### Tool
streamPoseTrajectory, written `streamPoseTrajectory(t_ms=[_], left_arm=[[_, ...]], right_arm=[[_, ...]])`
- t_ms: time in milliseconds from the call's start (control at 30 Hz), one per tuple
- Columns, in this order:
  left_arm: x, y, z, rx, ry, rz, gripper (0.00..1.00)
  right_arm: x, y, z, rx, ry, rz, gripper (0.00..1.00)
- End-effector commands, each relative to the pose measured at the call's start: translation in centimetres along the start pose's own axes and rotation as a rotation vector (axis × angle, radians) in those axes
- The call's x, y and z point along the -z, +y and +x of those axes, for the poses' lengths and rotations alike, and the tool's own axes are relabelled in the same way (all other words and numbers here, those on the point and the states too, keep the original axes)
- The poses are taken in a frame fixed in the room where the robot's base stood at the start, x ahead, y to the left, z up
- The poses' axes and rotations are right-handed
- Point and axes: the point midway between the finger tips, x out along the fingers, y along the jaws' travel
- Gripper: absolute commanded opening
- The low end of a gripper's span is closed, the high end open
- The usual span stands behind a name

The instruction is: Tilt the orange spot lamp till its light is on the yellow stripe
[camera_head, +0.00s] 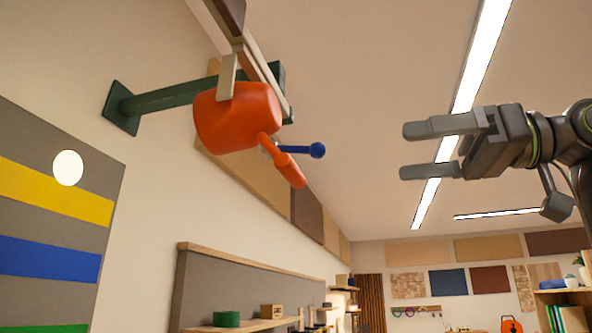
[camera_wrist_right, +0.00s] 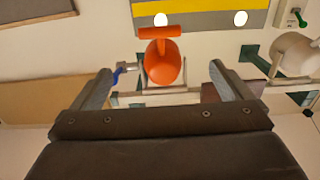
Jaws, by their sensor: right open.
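The orange spot lamp (camera_head: 235,118) hangs from a pale bracket on a dark green wall arm. Its orange handle (camera_head: 285,167) points down and right. A round white light spot (camera_head: 68,168) lies mostly on grey just above the yellow stripe (camera_head: 55,192), its lower edge meeting the yellow. My right gripper (camera_head: 407,151) is open and empty, right of the handle and apart from it. In the right wrist view the lamp (camera_wrist_right: 163,66) and its handle (camera_wrist_right: 160,32) show beyond the open fingers (camera_wrist_right: 162,82). My left gripper is not seen.
A blue knob (camera_head: 317,150) sticks out beside the handle, towards my right gripper. The green arm (camera_head: 165,98) and bracket are close to the lamp. A white lamp (camera_wrist_right: 295,55) and a second light spot (camera_wrist_right: 240,18) show in the right wrist view. Shelves are lower down.

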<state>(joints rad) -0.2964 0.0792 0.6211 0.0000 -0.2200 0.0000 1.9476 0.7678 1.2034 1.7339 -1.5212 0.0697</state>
Motion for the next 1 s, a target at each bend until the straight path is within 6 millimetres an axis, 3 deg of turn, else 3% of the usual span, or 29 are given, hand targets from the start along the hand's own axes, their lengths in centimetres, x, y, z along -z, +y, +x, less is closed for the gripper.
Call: streamPoseTrajectory(t_ms=[600,800,1000], left_arm=[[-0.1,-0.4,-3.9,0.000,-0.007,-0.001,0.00],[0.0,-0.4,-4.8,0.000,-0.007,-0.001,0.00],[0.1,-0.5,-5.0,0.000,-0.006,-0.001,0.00]], right_arm=[[0.2,0.1,12.6,0.003,-0.001,0.004,0.98],[0.2,0.1,15.6,0.001,0.001,0.003,0.98],[0.0,0.2,16.7,-0.001,0.002,0.002,0.98]])
